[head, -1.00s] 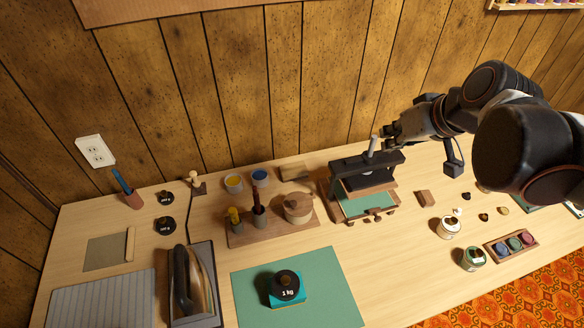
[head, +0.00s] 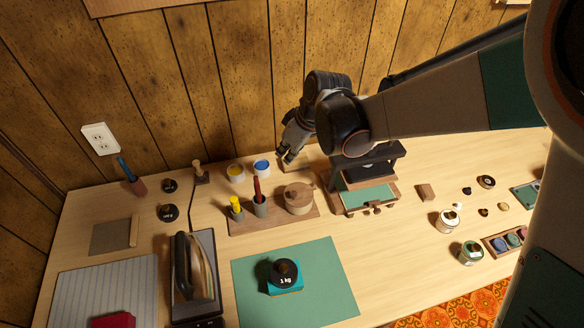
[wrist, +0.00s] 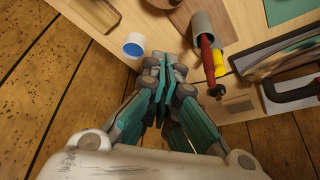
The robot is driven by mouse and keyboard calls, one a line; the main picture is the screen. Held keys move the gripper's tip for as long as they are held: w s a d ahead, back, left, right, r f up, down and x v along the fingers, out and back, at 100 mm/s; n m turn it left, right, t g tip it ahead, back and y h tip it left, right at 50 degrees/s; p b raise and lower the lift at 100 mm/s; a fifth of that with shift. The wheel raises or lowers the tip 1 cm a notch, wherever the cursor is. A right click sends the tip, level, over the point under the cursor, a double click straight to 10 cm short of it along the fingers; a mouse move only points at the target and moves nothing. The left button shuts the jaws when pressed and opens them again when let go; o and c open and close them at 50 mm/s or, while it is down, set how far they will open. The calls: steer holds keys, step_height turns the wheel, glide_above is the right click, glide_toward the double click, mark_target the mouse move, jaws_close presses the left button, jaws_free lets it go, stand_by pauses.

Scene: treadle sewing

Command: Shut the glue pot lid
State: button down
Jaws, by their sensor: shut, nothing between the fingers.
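A round wooden pot (head: 298,200) stands on the wooden tray (head: 244,224); its top looks covered. A cream pot (head: 446,221) on the right half of the table looks open, with a small white knob beside its rim. A green-banded pot (head: 470,253) stands in front of it. I cannot tell for certain which is the glue pot.
A black press (head: 372,165) stands right of the tray. Yellow and red-handled tools (head: 257,190) rise from cups on the tray. The table between the green mat (head: 330,260) and cream pot is clear.

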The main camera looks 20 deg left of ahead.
steer(key=s+f, duration=0.1)
steer(key=b, duration=0.5)
glide_above(288, 196)
steer(key=a, duration=0.2)
steer(key=shift+n+h, duration=0.3)
steer(key=f, duration=1)
steer(key=shift+w+d, duration=0.25)
steer(key=shift+w, duration=0.15)
steer(key=shift+s+d, duration=0.1)
steer(key=shift+d, duration=0.2)
steer(key=shift+s+d+f, duration=0.15)
steer(key=shift+s+d, duration=0.2)
steer(key=shift+d, duration=0.2)
